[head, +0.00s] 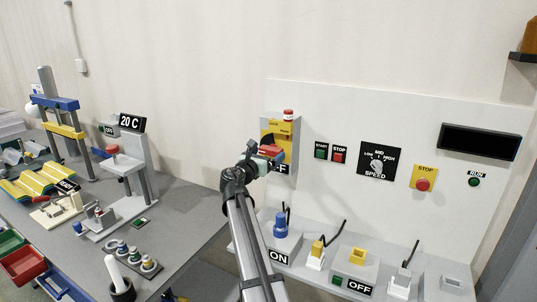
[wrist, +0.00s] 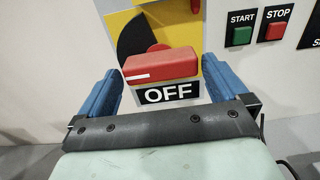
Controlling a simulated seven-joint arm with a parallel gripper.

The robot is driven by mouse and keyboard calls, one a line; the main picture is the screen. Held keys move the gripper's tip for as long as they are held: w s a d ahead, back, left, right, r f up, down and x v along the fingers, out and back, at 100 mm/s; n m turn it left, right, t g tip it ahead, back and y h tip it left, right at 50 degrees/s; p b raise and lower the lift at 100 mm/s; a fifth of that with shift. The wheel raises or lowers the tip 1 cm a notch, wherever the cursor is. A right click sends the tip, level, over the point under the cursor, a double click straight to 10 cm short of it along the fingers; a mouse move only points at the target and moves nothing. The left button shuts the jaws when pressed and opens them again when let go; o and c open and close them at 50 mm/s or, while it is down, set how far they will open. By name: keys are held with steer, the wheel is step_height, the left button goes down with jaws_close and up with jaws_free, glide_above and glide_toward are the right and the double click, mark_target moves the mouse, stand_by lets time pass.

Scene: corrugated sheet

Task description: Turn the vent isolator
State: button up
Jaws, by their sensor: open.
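The vent isolator is a red rotary handle (wrist: 161,67) with a white line on its left part, lying roughly level on a yellow plate (wrist: 197,18) with a black curved area. An OFF label (wrist: 168,94) sits just below the handle. In the head view the yellow isolator box (head: 270,128) is on the white panel, partly hidden by my arm. My gripper (wrist: 163,88) is open, with one blue finger at each end of the red handle. I cannot tell whether the fingers touch it. In the head view my gripper (head: 268,155) is in front of the box.
START and STOP buttons (wrist: 259,31) are right of the isolator. A speed dial (head: 377,161) and a yellow STOP station (head: 423,178) are further right. Below stand a blue plug (head: 281,226) and an ON-labelled block (head: 279,258). A workbench (head: 190,215) with fixtures is at left.

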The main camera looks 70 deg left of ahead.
steer(key=shift+x, duration=0.9)
steer(key=shift+c, duration=0.3)
steer(key=c, duration=0.6)
